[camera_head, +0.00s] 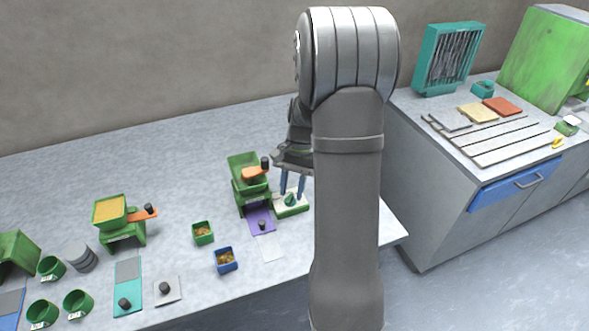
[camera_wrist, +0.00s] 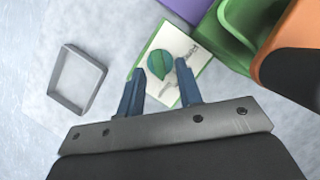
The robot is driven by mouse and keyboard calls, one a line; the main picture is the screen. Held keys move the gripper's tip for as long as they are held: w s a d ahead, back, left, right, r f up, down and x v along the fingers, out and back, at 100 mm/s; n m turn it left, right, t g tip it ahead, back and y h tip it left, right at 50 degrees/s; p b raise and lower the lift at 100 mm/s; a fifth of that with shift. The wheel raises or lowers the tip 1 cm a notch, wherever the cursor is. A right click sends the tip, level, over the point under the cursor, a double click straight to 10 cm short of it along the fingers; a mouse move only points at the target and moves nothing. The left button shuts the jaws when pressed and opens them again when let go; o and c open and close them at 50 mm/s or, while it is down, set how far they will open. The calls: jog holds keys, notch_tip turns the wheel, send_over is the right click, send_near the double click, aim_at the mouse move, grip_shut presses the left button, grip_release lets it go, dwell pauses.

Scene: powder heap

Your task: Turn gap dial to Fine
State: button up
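The gap dial is a round green and teal knob (camera_wrist: 159,63) on a white plate with a green edge (camera_wrist: 184,69). In the head view the dial (camera_head: 290,199) sits on its plate (camera_head: 294,210) beside the green mill (camera_head: 247,187). My gripper (camera_wrist: 160,82) is open, with its two blue fingers apart and nothing between them. In the wrist view the dial lies just beyond the fingertips, in line with the gap. In the head view the fingers (camera_head: 292,185) point down over the dial. I cannot tell whether they touch it. The dial's markings are too small to read.
A grey square frame (camera_wrist: 78,79) lies left of the dial in the wrist view. The mill carries an orange part (camera_head: 254,174) with a black knob. A purple plate (camera_head: 261,221), green cup (camera_head: 203,233) and blue cup (camera_head: 226,259) stand nearby. The table behind is clear.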

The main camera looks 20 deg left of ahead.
jog(key=v, duration=1.7)
jog(key=shift+r, duration=0.1)
jog(key=t+h, duration=0.1)
jog(key=t, duration=0.3)
send_over(289, 200)
jog(key=w+a, duration=0.1)
jog(key=w, duration=0.1)
jog(key=s+d+t+y, duration=0.1)
jog(key=s+t, duration=0.4)
jog(key=s, duration=0.4)
jog(key=x, duration=1.7)
jog(key=shift+s+a+f, duration=0.1)
jog(key=shift+a+f, duration=0.05)
jog(key=shift+f, duration=0.1)
grip_shut()
